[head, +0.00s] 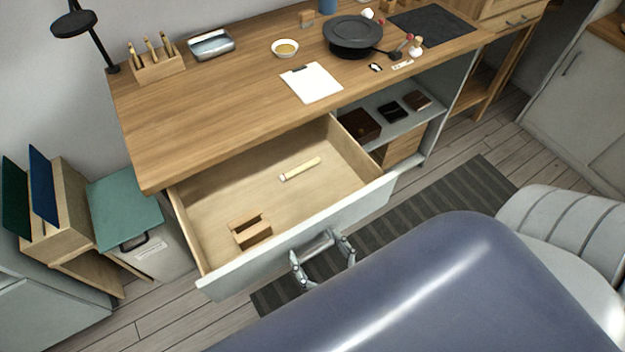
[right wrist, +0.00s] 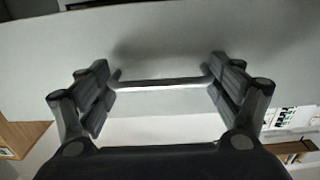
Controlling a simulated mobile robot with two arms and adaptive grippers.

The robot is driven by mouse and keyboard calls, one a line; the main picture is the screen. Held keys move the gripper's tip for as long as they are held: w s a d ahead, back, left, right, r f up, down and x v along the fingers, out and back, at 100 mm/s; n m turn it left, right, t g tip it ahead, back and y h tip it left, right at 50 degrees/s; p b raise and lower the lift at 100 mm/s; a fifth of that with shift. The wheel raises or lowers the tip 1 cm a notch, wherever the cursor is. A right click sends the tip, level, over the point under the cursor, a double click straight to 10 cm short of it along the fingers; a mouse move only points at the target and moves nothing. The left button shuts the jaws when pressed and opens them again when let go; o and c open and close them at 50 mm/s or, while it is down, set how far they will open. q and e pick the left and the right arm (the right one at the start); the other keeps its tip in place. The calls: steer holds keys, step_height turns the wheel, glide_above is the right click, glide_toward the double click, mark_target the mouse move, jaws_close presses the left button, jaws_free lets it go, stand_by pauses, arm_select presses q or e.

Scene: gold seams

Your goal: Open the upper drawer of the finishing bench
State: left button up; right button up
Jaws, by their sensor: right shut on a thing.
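The upper drawer (head: 345,210) of the wooden-topped finishing bench (head: 200,105) stands pulled well out, its inside showing. Its pale grey front also fills much of the right wrist view (right wrist: 165,40). Inside lie a small wooden block with a slot (head: 252,236) and a pale stick-like tool (head: 300,168). My right gripper (head: 323,250) is at the outer face of the drawer front, shut on the metal bar handle (right wrist: 162,84), with one finger at each end of the bar. My left gripper is out of view.
The benchtop holds a black round pan-like item (head: 352,36), a bowl (head: 285,48), a clipboard (head: 312,82) and a tool block (head: 157,65). An open shelf (head: 405,122) is right of the drawer. A teal-topped bin (head: 125,210) stands left. A striped mat (head: 440,205) covers the floor.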

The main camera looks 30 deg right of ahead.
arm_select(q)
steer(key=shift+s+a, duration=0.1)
arm_select(e)
steer(key=shift+s+d+r, duration=0.15)
steer(key=shift+d+r, duration=0.05)
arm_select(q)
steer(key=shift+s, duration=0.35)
